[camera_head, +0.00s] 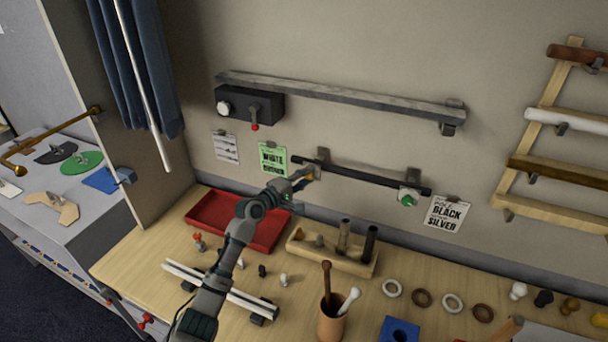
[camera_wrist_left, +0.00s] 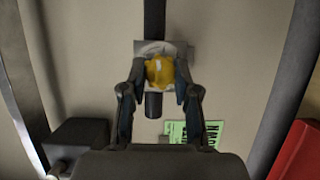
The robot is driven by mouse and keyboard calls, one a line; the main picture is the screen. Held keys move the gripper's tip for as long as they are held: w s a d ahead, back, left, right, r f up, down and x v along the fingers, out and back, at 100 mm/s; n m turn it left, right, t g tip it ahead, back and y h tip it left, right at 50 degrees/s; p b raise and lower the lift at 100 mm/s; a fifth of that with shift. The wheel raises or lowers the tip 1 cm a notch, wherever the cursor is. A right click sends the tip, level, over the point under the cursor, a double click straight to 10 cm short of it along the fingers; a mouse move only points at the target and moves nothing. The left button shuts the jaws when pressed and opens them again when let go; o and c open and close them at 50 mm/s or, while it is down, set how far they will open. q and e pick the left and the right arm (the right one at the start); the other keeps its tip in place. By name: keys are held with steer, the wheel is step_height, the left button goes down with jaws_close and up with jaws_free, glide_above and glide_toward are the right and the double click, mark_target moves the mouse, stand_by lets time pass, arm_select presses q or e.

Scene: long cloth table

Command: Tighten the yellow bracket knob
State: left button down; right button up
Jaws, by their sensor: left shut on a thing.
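The yellow bracket knob (camera_wrist_left: 160,71) sits on a grey bracket (camera_wrist_left: 182,50) on the wall, at the left end of a black rod (camera_head: 370,177). My left gripper (camera_head: 312,174) reaches up to this bracket and is shut on the knob, with one finger on each side of it in the left wrist view (camera_wrist_left: 160,78). In the head view the gripper hides most of the knob and bracket. A green knob (camera_head: 407,200) sits on the bracket at the rod's right end. My right gripper is in neither view.
Above the rod is a grey rail (camera_head: 340,97) with a black box (camera_head: 249,105). On the table below are a red tray (camera_head: 215,222), a wooden holder (camera_head: 345,262), a cup with sticks (camera_head: 331,318), a blue block (camera_head: 400,331) and several rings. Paper cards hang on the wall.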

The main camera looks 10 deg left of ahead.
arm_select(q)
steer(key=m+g+p, duration=0.1)
steer(key=m+p, duration=0.1)
steer(key=shift+d+m+y, duration=0.15)
steer(key=shift+m+y, duration=0.15)
steer(key=shift+m, duration=0.1)
steer(key=shift+f+m+y+p, duration=0.15)
steer(key=shift+m+y+p, duration=0.15)
steer(key=shift+p, duration=0.15)
steer(key=shift+s+f, duration=0.1)
steer(key=shift+f, duration=0.1)
steer(key=c, duration=0.8)
jaws_free()
steer(key=shift+d, duration=0.1)
steer(key=shift+c, duration=0.2)
steer(key=shift+r, duration=0.2)
steer(key=v, duration=1.1)
steer(key=shift+s+a, duration=0.25)
